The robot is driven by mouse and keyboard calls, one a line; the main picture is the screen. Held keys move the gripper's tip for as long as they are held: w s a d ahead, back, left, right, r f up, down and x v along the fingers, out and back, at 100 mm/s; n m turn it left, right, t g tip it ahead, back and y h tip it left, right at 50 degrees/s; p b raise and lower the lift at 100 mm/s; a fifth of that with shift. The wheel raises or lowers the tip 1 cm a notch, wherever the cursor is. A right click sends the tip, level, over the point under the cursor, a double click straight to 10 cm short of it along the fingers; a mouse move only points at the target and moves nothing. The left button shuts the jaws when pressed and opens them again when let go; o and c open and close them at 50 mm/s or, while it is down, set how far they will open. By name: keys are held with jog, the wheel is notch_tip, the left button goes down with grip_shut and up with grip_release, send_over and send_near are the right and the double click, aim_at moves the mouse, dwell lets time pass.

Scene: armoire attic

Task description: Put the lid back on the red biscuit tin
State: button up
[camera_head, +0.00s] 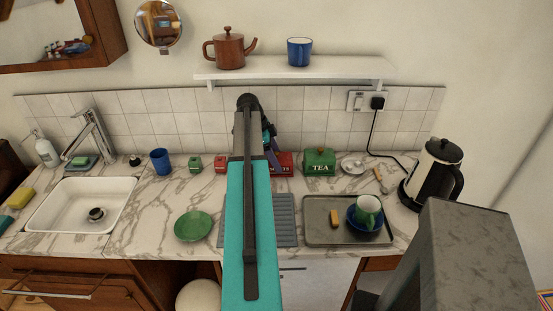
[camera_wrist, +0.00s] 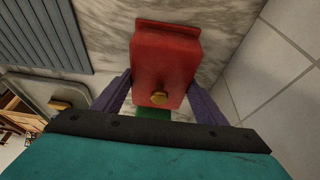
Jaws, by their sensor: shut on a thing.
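The red biscuit tin (camera_head: 284,160) stands at the back of the counter, left of the green TEA tin, and is partly hidden by my arm. In the wrist view my gripper (camera_wrist: 160,82) has its purple fingers on both sides of a red lid with a brass knob (camera_wrist: 158,98). A red boxy surface with a wider edge (camera_wrist: 165,50) shows beyond the knob. I cannot tell where lid and tin meet, or whether there is a gap. In the head view my gripper (camera_head: 271,140) is over the tin, mostly hidden by the arm.
The green TEA tin (camera_head: 319,161) is close on the right. A ribbed grey mat (camera_head: 286,216) lies in front. Small red and green pots stand left; the tiled wall (camera_head: 328,123) is close behind.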

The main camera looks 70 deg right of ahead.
jog(key=o, duration=1.5)
jog(key=shift+o, duration=0.2)
jog(key=shift+r, duration=0.2)
jog(key=shift+r+p, duration=1.65)
jog(key=shift+r, duration=1.7)
jog(key=shift+d+r, duration=0.15)
jog(key=shift+r, duration=0.1)
grip_shut()
jog(key=shift+f, duration=0.3)
